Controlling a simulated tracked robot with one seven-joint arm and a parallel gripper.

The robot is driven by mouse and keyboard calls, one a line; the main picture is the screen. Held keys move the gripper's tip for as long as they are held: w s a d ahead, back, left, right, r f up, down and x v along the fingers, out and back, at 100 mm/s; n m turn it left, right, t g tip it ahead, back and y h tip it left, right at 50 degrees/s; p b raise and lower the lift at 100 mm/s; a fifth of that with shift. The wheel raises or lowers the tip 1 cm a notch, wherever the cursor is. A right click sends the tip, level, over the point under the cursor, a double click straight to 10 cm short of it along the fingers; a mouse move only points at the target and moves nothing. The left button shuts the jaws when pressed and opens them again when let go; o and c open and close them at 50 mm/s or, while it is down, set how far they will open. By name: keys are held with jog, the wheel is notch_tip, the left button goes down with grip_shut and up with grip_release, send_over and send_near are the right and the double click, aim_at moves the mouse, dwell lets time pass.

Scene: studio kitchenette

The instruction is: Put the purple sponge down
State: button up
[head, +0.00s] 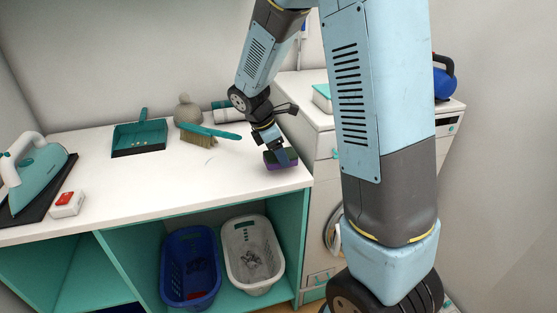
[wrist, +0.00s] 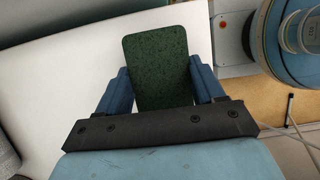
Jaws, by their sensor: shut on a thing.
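The purple sponge (head: 281,165) is at the right end of the white counter in the head view, with a dark top and a purple lower side. My gripper (head: 277,150) is shut on it from above. In the wrist view the sponge's dark green face (wrist: 158,62) lies between the two blue fingers of my gripper (wrist: 160,85). The sponge is over the white counter top (wrist: 85,70). I cannot tell whether its underside touches the counter.
A teal dustpan (head: 139,137), a brush (head: 205,137) and a grey bottle-like object (head: 188,110) stand behind and left. An iron (head: 33,170) and a red-and-white box (head: 67,204) are at far left. The counter's front middle is clear. Blue (head: 190,268) and white (head: 253,255) baskets sit below.

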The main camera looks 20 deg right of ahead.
jog(key=shift+f, duration=1.25)
jog(key=shift+f, duration=0.1)
jog(key=o, duration=0.9)
jog(key=shift+o, duration=0.2)
